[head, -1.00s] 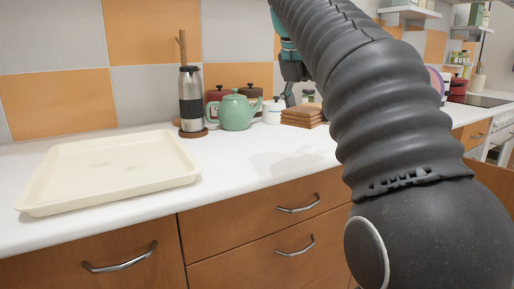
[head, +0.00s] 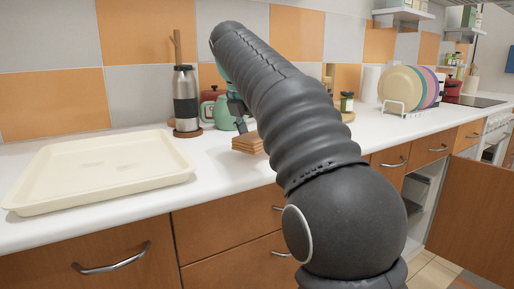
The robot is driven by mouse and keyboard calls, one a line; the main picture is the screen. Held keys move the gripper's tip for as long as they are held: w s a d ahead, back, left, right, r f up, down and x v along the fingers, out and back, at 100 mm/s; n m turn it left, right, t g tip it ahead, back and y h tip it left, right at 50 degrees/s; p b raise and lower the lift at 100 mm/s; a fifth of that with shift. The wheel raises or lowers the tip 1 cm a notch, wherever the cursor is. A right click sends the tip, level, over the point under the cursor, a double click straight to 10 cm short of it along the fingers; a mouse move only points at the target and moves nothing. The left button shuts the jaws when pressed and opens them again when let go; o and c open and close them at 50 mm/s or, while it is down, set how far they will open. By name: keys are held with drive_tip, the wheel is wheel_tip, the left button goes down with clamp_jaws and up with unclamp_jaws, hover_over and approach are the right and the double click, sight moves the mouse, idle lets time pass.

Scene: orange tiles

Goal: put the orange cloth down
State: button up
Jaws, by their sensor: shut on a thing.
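The orange cloth (head: 247,144) shows in the head view as a folded, layered, brownish-orange block, low over the white counter right of the green teapot. My gripper (head: 240,124) is just above it and shut on it. My arm covers the right part of the cloth and much of the gripper. I cannot tell whether the cloth touches the counter.
A cream tray (head: 100,172) lies on the counter (head: 215,165) at the left. A steel flask (head: 186,100) and the green teapot (head: 221,112) stand behind. A rack of coloured plates (head: 403,90) stands farther right. Bare counter lies between tray and cloth.

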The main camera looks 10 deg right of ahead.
wheel_tip(320, 180, down, 2)
drive_tip(key=shift+f+b, duration=0.25)
drive_tip(key=shift+b, duration=0.05)
drive_tip(key=o, duration=1.1)
drive_tip(key=p+v, duration=0.2)
drive_tip(key=v, duration=1)
drive_tip(key=shift+p, duration=0.4)
